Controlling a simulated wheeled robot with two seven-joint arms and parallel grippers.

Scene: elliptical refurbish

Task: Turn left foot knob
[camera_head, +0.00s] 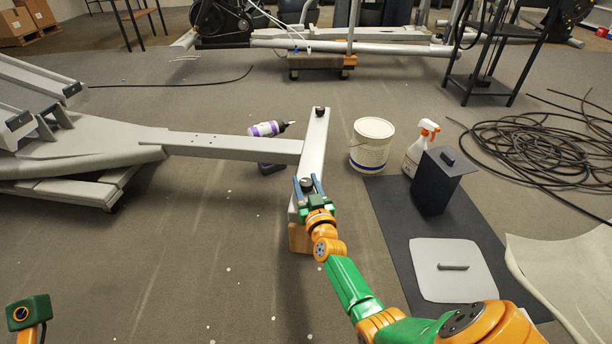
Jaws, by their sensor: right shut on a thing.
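The elliptical's grey foot bar (314,145) runs from far to near at the end of a long grey beam (232,147). One black foot knob (319,111) sits on its far end. Another black foot knob (306,184) is at its near end, partly hidden by my right gripper (308,186). The right gripper's blue fingers stand on both sides of this near knob and are shut on it. Only a green and orange part of my left arm shows at the bottom left; its gripper is out of view.
A wooden block (299,238) is under the near end of the bar. A white bucket (371,145), spray bottle (420,148) and black box (436,181) stand to the right. A dark mat (395,233) holds a grey panel (450,268). Coiled cables (540,150) lie farther right. The left foreground floor is clear.

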